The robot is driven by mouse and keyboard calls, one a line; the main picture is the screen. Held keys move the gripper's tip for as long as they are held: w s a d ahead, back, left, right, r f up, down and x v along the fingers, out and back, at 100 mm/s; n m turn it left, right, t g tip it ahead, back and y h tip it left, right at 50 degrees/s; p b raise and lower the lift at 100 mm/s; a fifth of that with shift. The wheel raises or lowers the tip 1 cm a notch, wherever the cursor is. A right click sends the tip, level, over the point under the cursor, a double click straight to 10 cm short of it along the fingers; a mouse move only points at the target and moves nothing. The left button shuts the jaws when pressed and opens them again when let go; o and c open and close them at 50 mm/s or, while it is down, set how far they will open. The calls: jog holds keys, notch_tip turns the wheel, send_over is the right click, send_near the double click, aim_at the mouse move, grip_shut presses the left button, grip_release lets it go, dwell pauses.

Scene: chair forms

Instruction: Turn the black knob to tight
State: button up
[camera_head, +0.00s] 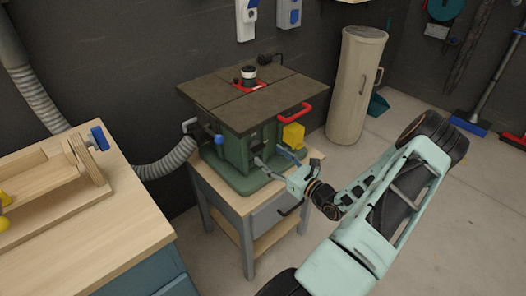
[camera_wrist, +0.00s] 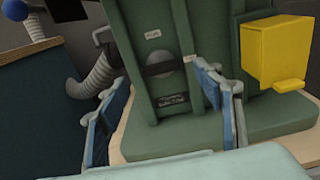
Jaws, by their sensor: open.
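The black knob (camera_wrist: 161,67) is a dark, roughly level bar across a round grey disc on the machine's green front panel. A small white label (camera_wrist: 152,35) is above it and a darker label plate (camera_wrist: 172,101) below; their words are too small to read. My gripper (camera_wrist: 163,78) is open, its blue-grey fingers spread to either side of the knob in the wrist view. I cannot tell whether either finger touches it. In the head view my gripper (camera_head: 272,162) is at the front of the green machine (camera_head: 235,154), and I cannot make out the knob there.
A yellow box (camera_wrist: 274,52) sits right of my gripper on the machine. A red handle (camera_head: 295,117) sticks out under the dark tabletop (camera_head: 225,98). A blue ball lever (camera_head: 219,139) and grey hose (camera_head: 168,164) are left. A wooden workbench (camera_head: 105,222) stands at the left.

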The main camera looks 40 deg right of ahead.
aim_at(260, 149)
jog(key=shift+w+a, duration=0.15)
jog(key=shift+w, duration=2.1)
jog(key=shift+c, duration=0.3)
jog(key=c, duration=1.1)
